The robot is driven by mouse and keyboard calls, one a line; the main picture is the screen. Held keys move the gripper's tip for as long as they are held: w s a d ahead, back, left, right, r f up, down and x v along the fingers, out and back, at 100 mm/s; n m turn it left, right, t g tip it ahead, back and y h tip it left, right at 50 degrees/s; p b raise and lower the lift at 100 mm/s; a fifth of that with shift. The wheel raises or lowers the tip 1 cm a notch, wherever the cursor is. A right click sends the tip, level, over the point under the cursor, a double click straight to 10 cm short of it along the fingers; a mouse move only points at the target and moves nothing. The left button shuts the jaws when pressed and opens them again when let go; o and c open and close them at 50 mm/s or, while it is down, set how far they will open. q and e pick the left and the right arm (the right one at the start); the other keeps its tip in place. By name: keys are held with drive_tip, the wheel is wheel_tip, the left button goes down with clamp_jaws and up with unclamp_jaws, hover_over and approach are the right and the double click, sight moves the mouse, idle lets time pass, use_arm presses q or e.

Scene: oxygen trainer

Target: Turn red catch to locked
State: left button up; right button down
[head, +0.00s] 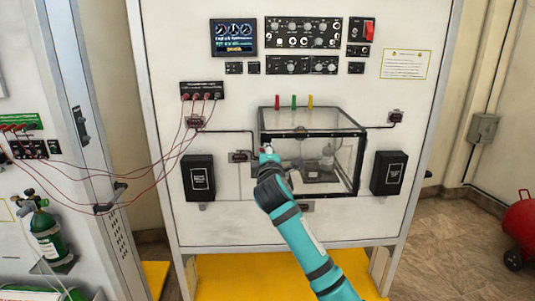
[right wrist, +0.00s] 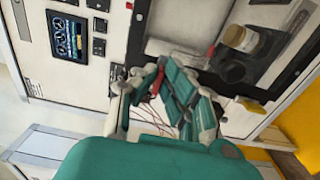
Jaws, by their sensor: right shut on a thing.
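My right gripper (head: 267,153) reaches up from the lower right to the upper left front corner of a clear box (head: 345,150) on the white panel. In the right wrist view its teal and grey fingers (right wrist: 165,88) are closed together. A small red piece, which looks like the red catch (right wrist: 157,82), shows between them, mostly hidden by the fingers. Whether the catch stands at locked cannot be read. Another red part (right wrist: 211,52) shows beside the fingers, near the box's dark frame. My left gripper is not in view.
Red (head: 277,101), green (head: 294,101) and yellow (head: 310,101) upright pieces stand at the back of the box top. Black boxes (head: 199,178) (head: 388,173) flank it. Red wires (head: 180,130) hang at the left. A screen (head: 233,37) and switch panels sit above.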

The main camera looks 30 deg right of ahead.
idle(0.3)
drive_tip(key=c, duration=1.5)
unclamp_jaws()
drive_tip(key=shift+o, duration=0.2)
drive_tip(key=shift+s, duration=0.1)
drive_tip(key=v, duration=1.2)
drive_tip(key=shift+d, duration=0.1)
